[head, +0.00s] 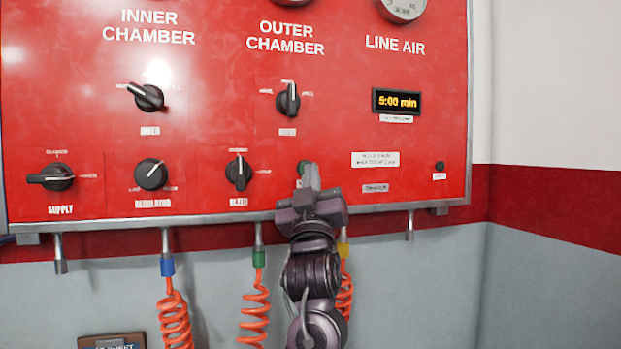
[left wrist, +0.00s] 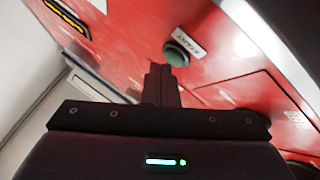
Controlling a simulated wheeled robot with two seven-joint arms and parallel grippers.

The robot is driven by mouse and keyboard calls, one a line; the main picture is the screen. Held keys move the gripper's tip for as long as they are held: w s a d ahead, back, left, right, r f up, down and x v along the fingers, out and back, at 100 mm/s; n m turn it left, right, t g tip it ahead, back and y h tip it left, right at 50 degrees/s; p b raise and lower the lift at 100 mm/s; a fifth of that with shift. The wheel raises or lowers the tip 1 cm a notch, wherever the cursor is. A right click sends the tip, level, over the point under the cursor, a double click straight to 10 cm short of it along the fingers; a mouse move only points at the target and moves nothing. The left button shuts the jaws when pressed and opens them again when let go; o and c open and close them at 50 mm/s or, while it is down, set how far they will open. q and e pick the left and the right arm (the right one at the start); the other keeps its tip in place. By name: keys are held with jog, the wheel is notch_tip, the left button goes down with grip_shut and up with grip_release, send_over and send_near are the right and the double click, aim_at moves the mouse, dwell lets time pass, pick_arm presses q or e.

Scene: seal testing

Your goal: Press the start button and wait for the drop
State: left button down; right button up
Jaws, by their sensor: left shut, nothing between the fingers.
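The green start button (left wrist: 176,53) sits on the red panel (head: 220,60), with a white label beside it in the left wrist view. In the head view the button (head: 303,167) is mostly hidden behind my fingers. My left gripper (head: 310,177) is shut and empty, its fingertips pointing at the panel at the button. In the left wrist view the shut fingers (left wrist: 160,72) end just below and left of the button; I cannot tell whether they touch it. The timer display (head: 396,101) reads 5:00 min. My right gripper is not in view.
Black knobs surround the area, with the bleed knob (head: 239,172) left of my gripper and the outer chamber knob (head: 288,100) above it. A small black knob (head: 439,167) is at the right. Orange coiled hoses (head: 255,305) hang below the panel edge.

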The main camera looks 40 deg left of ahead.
pick_arm(q)
jog(key=s+d, duration=0.3)
jog(key=d, duration=0.2)
jog(key=shift+d, duration=0.2)
dwell(0.3)
jog(key=shift+w, duration=0.1)
dwell(0.7)
